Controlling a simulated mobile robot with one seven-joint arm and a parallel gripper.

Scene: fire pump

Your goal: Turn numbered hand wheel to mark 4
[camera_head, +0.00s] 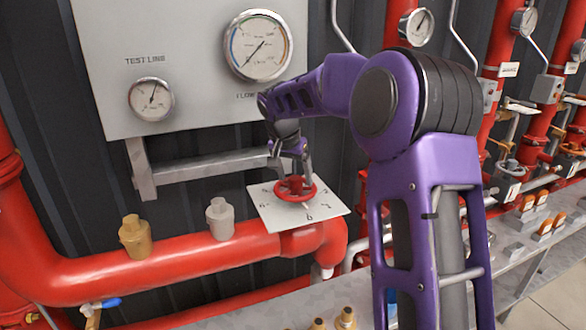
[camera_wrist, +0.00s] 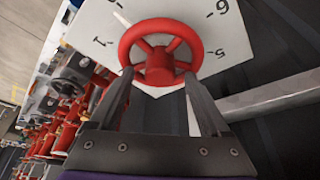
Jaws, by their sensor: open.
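The red hand wheel (camera_head: 295,189) sits on a white square plate (camera_head: 265,215) with black numerals, on top of the red pipe's end. In the wrist view the wheel (camera_wrist: 160,52) shows its rim, spokes and hub, and the plate (camera_wrist: 215,45) shows a 1, a 5 and what looks like an inverted 6. The 4 is not readable, and I cannot tell which mark the wheel stands at. My gripper (camera_head: 289,163) points down just over the wheel. In the wrist view its two fingers (camera_wrist: 158,88) are apart, at the near rim; contact is unclear.
A panel (camera_head: 200,45) with a large gauge (camera_head: 258,45) and a small gauge (camera_head: 151,99) stands behind. A brass fitting (camera_head: 134,237) and a grey fitting (camera_head: 220,219) rise from the red pipe (camera_head: 150,270) at left. More red pipes and valves crowd the right.

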